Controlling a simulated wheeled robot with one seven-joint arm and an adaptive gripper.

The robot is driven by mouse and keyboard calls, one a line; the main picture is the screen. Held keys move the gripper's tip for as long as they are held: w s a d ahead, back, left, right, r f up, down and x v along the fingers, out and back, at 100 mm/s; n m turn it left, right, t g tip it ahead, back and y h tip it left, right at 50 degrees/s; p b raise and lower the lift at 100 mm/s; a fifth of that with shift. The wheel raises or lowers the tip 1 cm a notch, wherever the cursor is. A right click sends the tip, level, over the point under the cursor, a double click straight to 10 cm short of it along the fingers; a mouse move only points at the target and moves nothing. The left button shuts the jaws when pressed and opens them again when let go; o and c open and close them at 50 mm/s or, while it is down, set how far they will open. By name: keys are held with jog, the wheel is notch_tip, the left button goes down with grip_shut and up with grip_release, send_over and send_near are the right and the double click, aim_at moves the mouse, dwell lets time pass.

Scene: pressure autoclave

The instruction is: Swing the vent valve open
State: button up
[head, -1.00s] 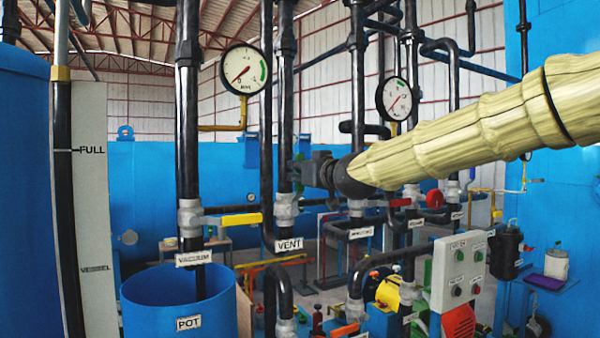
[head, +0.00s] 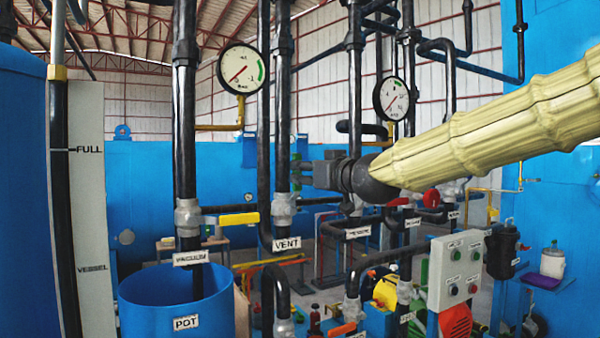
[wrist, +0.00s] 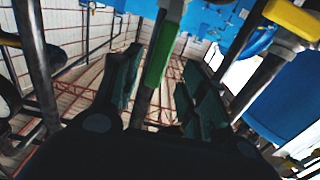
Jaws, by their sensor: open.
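The vent valve (head: 284,208) is a grey body on a black vertical pipe, above the white VENT label (head: 287,244). Its green handle (wrist: 160,56) shows in the wrist view, lying along the pipe. In the head view the handle is hard to separate from my fingertips. My gripper (head: 304,173) is beside the vent pipe, on its right, just above the valve body. In the wrist view its dark green fingers (wrist: 157,76) are open, with the green handle between them. I cannot tell whether either finger touches it.
The vacuum valve's yellow handle (head: 239,219) sticks out left of the vent pipe. Pressure gauges (head: 243,69) hang on both sides. A blue pot (head: 176,312) stands at lower left. A control box (head: 457,268) and more pipes crowd the lower right.

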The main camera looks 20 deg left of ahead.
jog(key=v, duration=0.5)
jog(key=shift+s+d, duration=0.3)
jog(key=shift+f, duration=0.1)
